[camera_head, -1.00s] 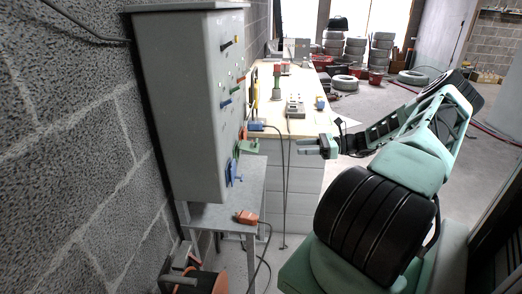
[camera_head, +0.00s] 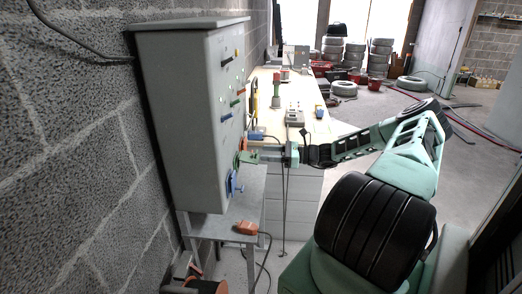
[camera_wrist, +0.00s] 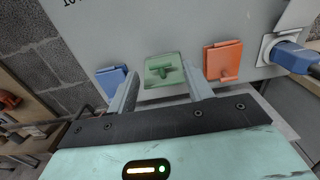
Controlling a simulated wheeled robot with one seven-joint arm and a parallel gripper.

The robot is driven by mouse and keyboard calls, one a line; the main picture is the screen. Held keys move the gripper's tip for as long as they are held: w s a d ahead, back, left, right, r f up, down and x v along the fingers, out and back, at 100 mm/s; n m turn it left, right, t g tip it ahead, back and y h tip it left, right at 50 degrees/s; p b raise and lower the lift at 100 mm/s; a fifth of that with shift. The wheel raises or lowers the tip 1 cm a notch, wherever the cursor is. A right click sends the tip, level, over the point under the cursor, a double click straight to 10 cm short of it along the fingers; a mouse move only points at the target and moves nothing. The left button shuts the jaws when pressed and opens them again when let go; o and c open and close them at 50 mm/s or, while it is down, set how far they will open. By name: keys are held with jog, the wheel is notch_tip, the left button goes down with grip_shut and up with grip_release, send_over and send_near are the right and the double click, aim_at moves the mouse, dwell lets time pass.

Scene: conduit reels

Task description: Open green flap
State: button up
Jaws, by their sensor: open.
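The green flap (camera_wrist: 166,70) is on the lower part of the grey panel (camera_wrist: 160,25), between a blue flap (camera_wrist: 110,76) and an orange flap (camera_wrist: 222,60) in the wrist view. It lies flat against the panel and looks closed, with a raised T-shaped handle. My gripper (camera_wrist: 160,90) is open, its two fingers pointing at the panel on either side of the green flap. Nothing is between the fingers but the flap beyond them. In the head view my gripper (camera_head: 258,157) reaches the cabinet's (camera_head: 180,110) lower front, and the contact there is too small to tell.
A blue plug (camera_wrist: 292,55) sits in a socket right of the orange flap. A grey stand (camera_head: 240,205) under the cabinet holds an orange plug (camera_head: 246,228) with a cable. A wooden-topped bench (camera_head: 310,115) is behind my gripper.

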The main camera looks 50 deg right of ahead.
jog(key=shift+x, duration=1.55)
grip_shut()
notch_tip(320, 180, up, 4)
jog(key=g+h+p, duration=0.3)
jog(key=g+p, duration=0.1)
jog(key=p, duration=0.5)
send_over(250, 157)
jog(key=s+d, duration=0.2)
jog(key=shift+w+a+r, duration=0.1)
jog(key=shift+a+r, duration=0.05)
jog(key=shift+a, duration=0.1)
jog(key=w+r+g+h+p, duration=0.1)
jog(key=g+p, duration=0.1)
jog(key=w+a+g+h+p, duration=0.1)
jog(key=g+p, duration=0.1)
jog(key=shift+a+r, duration=0.15)
jog(key=shift+r, duration=0.25)
jog(key=shift+w+a+r+g+h+p, duration=0.15)
jog(key=shift+w+g+h+p, duration=0.3)
jog(key=shift+p, duration=0.45)
jog(key=shift+w+a+g+h+p, duration=0.25)
jog(key=shift+g+h+p, duration=0.2)
jog(key=shift+g+p, duration=0.3)
